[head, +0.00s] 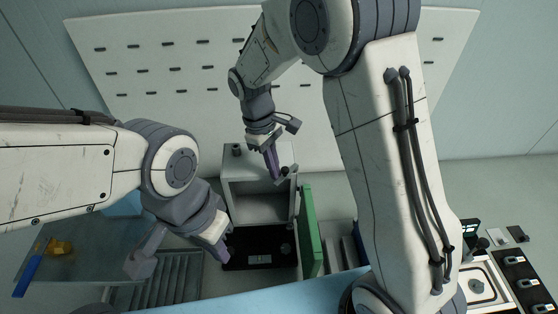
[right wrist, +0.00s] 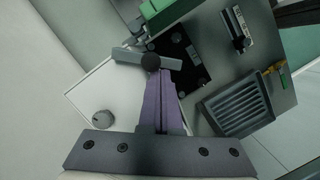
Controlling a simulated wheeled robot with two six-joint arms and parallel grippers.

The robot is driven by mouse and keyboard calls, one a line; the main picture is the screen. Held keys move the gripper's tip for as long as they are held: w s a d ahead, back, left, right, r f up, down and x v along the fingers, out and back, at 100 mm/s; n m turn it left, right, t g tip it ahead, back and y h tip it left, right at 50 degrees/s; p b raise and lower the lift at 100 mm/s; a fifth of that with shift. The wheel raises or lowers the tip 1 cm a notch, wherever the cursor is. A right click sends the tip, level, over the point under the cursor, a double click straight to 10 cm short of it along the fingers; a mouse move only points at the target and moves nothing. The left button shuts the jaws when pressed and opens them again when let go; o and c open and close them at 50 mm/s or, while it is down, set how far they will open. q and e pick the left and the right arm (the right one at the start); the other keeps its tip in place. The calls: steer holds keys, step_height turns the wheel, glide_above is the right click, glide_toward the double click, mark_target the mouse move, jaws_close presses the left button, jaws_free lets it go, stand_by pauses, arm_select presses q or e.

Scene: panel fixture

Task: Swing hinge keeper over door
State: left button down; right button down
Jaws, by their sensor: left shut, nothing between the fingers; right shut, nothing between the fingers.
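A grey box (head: 229,187) stands open at the front in the head view. Its green door (head: 308,230) juts forward from its right side; a green edge also shows at the top of the right wrist view (right wrist: 165,12). A grey bar with a dark round knob, apparently the keeper (right wrist: 128,55), lies at the box top's edge in the right wrist view. My right gripper (head: 273,178) is shut, its purple fingertips at the knob; I cannot tell whether they touch. My left gripper (head: 222,250) is shut and empty, in front of the box to the left.
A black plate (head: 240,262) with a label lies before the box. Another knob (right wrist: 103,117) stands on the box top. A ribbed grey tray (right wrist: 237,105) is nearby. A slotted white panel (head: 150,60) stands behind. Black modules (head: 520,272) sit at the far right.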

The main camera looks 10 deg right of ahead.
steer(key=n, duration=0.1)
steer(key=s+n, duration=0.1)
steer(key=n, duration=0.1)
steer(key=shift+s+d+r+t, duration=0.1)
steer(key=shift+s+d+t, duration=0.1)
steer(key=shift+d+t, duration=0.1)
steer(key=s+d+n+p, duration=0.1)
steer(key=n, duration=0.1)
steer(key=d+n+t, duration=0.1)
steer(key=n, duration=0.2)
steer(key=s+d+n+p, duration=0.1)
steer(key=n, duration=0.1)
steer(key=shift+s+d+n+t+h+p, duration=0.2)
steer(key=shift+s+n+t+h+p, duration=0.1)
steer(key=shift+t+h, duration=0.1)
steer(key=shift+d, duration=0.1)
